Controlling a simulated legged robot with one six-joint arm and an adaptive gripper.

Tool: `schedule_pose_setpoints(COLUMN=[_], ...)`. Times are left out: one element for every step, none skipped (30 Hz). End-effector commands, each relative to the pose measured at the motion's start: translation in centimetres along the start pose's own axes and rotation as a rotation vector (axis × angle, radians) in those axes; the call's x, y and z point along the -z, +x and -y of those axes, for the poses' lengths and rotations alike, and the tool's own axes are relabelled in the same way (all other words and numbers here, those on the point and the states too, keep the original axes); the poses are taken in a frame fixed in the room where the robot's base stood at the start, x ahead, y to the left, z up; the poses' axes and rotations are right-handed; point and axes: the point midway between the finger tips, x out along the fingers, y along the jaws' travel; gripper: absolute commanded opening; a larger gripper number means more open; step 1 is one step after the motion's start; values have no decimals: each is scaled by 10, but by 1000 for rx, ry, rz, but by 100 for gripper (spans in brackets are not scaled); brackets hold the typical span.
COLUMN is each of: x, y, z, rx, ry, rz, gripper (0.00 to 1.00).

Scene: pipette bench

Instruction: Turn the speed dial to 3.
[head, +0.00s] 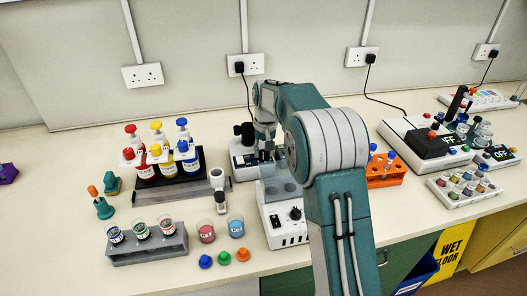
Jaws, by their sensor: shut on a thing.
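The black speed dial (296,213) is on the white front unit (288,232), left of my arm's lower link. Its pale mark is too small to read against a number. A grey see-through box part (281,188) stands just behind the dial. My gripper (266,155) points down over the back of this part, behind and left of the dial and apart from it. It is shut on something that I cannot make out. Its fingertips are small and partly merged with the dark parts behind.
A white instrument (240,160) stands behind left. A bottle rack (170,165), a grey cup rack (150,248) and two cups (206,231) stand left. Coloured stoppers (205,261) lie in front. An orange tube rack (384,175) is right of my arm.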

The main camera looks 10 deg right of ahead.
Motion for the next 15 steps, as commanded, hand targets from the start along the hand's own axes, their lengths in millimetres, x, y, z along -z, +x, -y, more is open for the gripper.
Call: schedule_pose_setpoints(x=[0,1,1,1,1,1,1,1,1,1,1,1,1,1,1], y=[2,2,3,3,3,3,3,3,3,3,3,3,3,3,3], z=[0,0,0,0,0,0,0,0,0,0,0,0,0,0,0], rx=[1,1,1,1,1,1,1,1,1,1,1,1,1,1,1], ry=[-43,-71,-109,-138,-166,-204,-233,-261,-299,-327,-356,-394,-422,-451,-489], rz=[3,4,6,8,9,12,13,15,17,18,19,21,23,24,26], gripper=[0,0,0,0,0,0,0,0,0,0,0,0,0,0,0])
